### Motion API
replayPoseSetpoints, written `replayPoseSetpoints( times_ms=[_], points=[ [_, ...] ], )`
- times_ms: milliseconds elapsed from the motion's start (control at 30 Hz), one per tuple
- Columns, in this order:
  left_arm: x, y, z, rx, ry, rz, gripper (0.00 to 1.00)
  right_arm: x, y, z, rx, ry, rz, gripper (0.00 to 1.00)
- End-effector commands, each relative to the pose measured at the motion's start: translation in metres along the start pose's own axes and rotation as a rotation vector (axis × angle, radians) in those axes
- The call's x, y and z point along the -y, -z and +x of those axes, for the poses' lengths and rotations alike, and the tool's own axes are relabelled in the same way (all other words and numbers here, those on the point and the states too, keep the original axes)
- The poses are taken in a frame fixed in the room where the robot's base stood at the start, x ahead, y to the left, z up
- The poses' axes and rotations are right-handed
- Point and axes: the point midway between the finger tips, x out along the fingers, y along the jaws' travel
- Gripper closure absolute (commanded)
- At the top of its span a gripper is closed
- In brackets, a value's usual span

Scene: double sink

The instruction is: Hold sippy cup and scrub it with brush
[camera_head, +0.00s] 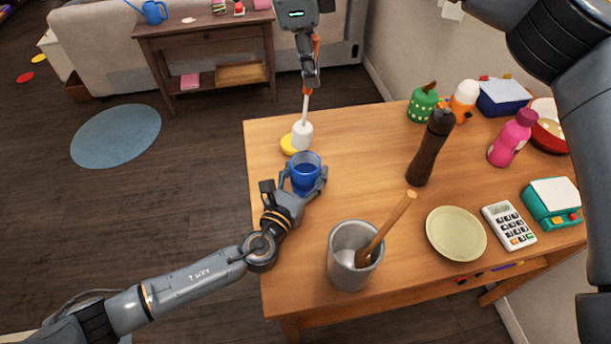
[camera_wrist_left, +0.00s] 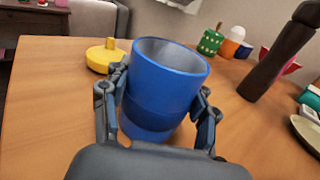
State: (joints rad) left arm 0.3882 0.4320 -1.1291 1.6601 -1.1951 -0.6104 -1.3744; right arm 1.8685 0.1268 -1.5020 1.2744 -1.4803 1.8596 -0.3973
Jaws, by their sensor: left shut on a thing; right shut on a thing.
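The sippy cup (camera_head: 306,180) is a blue cup, open at the top. My left gripper (camera_head: 304,186) is shut around its sides near the left edge of the table. In the left wrist view the cup (camera_wrist_left: 163,90) stands nearly upright between the fingers (camera_wrist_left: 160,110), and its inside looks empty. I cannot tell whether its base touches the table. My right gripper (camera_head: 310,82) is shut on the orange handle of the brush (camera_head: 303,133). The white brush head points down, just beyond the cup's rim in the head view. The brush does not show in the left wrist view.
A yellow lid (camera_head: 289,144) lies behind the cup. A grey metal pot (camera_head: 347,272) with a wooden utensil stands near the front. A dark pepper mill (camera_head: 428,150), a pale plate (camera_head: 456,233) and a calculator (camera_head: 509,225) are to the right. Bare wood (camera_head: 350,140) lies between cup and mill.

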Motion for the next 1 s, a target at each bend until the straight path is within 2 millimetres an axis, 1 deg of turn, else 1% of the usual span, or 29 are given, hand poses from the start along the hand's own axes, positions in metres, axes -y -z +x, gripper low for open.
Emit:
replayPoseSetpoints(
  times_ms=[100, 133, 233, 267, 567, 667, 767, 1000],
  points=[
    [-0.001, 0.001, 0.0, -0.001, -0.001, 0.001, 0.76, 0.0, 0.0, 0.0, 0.0, 0.0, 0.0, 1.0],
    [-0.001, 0.001, 0.0, -0.001, -0.001, 0.001, 0.37, 0.0, 0.0, 0.0, 0.0, 0.0, 0.0, 1.0],
    [-0.001, 0.001, 0.0, -0.001, -0.001, 0.001, 0.16, 0.0, 0.0, 0.0, 0.0, 0.0, 0.0, 1.0],
    [-0.001, 0.001, 0.0, -0.001, -0.001, 0.001, 0.14, 0.0, 0.0, 0.0, 0.0, 0.0, 0.0, 1.0],
    [0.0, 0.0, 0.0, 0.0, -0.001, 0.001, 0.14, 0.0, 0.0, 0.0, 0.0, 0.0, 0.0, 1.0],
    [-0.001, 0.001, -0.005, -0.002, -0.001, 0.001, 0.14, 0.0, 0.0, 0.0, 0.0, 0.0, 0.0, 1.0],
    [-0.001, 0.002, -0.018, -0.003, -0.001, 0.0, 0.14, 0.0, 0.0, 0.0, 0.0, 0.0, 0.0, 1.0],
    [-0.001, 0.002, -0.07, -0.005, -0.001, 0.0, 0.14, 0.0, 0.0, 0.0, 0.0, 0.0, 0.0, 1.0]
  ],
)
